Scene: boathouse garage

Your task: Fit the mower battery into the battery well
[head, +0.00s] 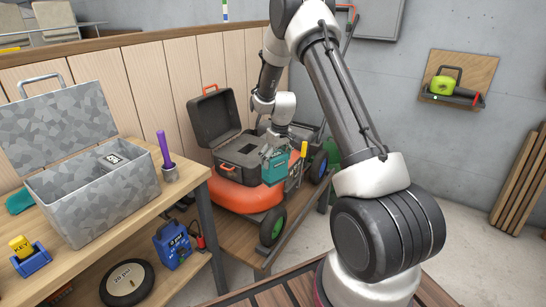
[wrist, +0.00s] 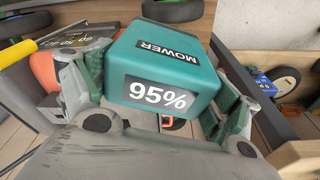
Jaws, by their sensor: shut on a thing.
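The teal mower battery (wrist: 165,70), labelled "MOWER" and "95%", fills the middle of the wrist view. My gripper (wrist: 160,98) is shut on it, one finger on each side. In the head view the battery (head: 272,165) hangs from my gripper (head: 276,150) at the right side of the mower. The orange mower (head: 240,196) stands on a low wooden platform. Its dark battery well (head: 237,148) has the lid (head: 213,117) swung up and open at the left. The battery appears beside the well's right edge; its underside and the well's inside are largely hidden.
A grey patterned box (head: 95,205) with an open lid stands on the workbench (head: 150,225) at left, near a purple-handled tool (head: 164,150). A wooden wall (head: 140,90) rises behind the mower.

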